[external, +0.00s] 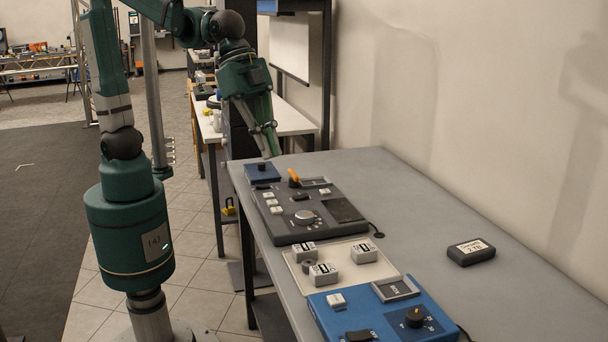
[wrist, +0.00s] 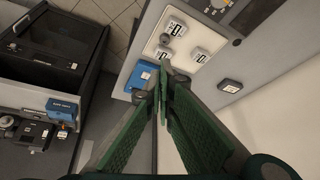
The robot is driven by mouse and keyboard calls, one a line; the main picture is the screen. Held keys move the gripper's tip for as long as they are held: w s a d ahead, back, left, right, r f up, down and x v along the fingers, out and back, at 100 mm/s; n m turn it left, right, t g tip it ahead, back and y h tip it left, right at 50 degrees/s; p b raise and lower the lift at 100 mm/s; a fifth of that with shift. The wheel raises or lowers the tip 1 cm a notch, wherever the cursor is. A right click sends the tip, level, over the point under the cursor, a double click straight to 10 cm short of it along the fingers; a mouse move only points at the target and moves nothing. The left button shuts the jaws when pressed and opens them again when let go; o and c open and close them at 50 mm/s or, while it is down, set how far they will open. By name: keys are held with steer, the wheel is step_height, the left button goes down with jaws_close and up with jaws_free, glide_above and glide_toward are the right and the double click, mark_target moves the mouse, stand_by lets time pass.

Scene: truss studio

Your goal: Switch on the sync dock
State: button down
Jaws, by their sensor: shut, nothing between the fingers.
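No readable label says sync dock, so I cannot tell which unit it is. A large blue console (external: 368,322) at the near end of the bench has a black knob, a black rocker, a white button and a small screen. A dark grey console (external: 328,228) behind it carries a silver dial, an orange lever and several buttons. A small blue box (external: 262,172) with a black knob sits at the far end. My gripper (external: 270,152) is shut and empty, raised near the far end in the external view. In the wrist view its fingers (wrist: 164,75) partly hide a blue unit (wrist: 138,80).
A cream tray (external: 375,270) with several white blocks lies between the consoles; it also shows in the wrist view (wrist: 155,47). A black labelled box (external: 471,252) lies on the grey bench (external: 430,200) toward the wall.

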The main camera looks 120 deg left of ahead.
steer(key=w+d+m+g+p, duration=0.15)
steer(key=w+d+p, duration=0.6)
steer(key=w, duration=0.85)
steer(key=w+d+f+m+g+h+p, duration=0.1)
steer(key=w+d+f+m+p, duration=0.2)
steer(key=w+d, duration=0.9)
step_height(320, 180, down, 4)
steer(key=shift+w+d+f+m+p, duration=0.2)
steer(key=shift+w+d+m+p, duration=0.2)
steer(key=shift+w+p, duration=0.6)
steer(key=shift+g, duration=0.25)
glide_above(349, 324)
step_height(349, 324, down, 12)
steer(key=shift+d, duration=0.1)
steer(key=shift+s+d+f, duration=0.1)
steer(key=shift+f, duration=0.65)
steer(key=shift+f, duration=0.1)
